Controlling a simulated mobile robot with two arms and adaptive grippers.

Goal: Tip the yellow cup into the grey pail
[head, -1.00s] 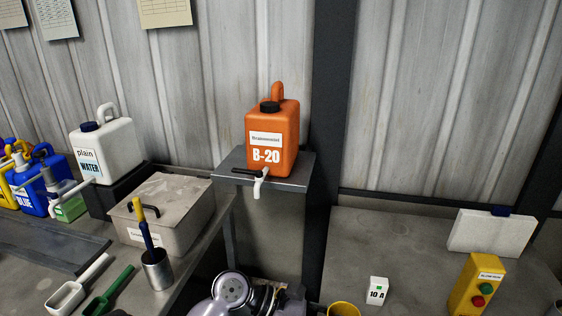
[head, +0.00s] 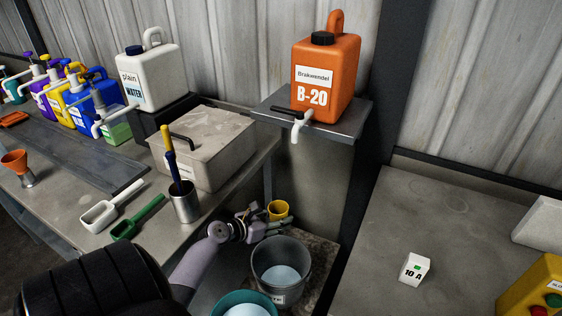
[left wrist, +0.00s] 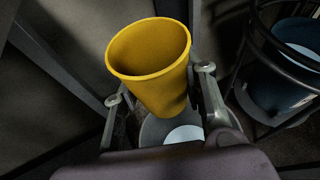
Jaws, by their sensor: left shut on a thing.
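The yellow cup (head: 279,209) is held by my left gripper (head: 264,219) just behind the grey pail (head: 262,275) in the head view. In the left wrist view the cup (left wrist: 155,72) sits between the two fingers of the gripper (left wrist: 159,84), its mouth facing the camera. I see only yellow wall inside it; its lower part is hidden. The grey pail holds something pale blue and stands on a low dark surface. Part of its rim shows below the cup in the left wrist view (left wrist: 153,130). My right gripper is out of view.
A teal pail (head: 214,304) with pale contents stands close in front of the grey pail. The stand (head: 317,180) with the orange B-20 canister (head: 325,78) rises behind the cup. A bench with scoops and a grey box (head: 203,148) is left; another bench (head: 420,215) is right.

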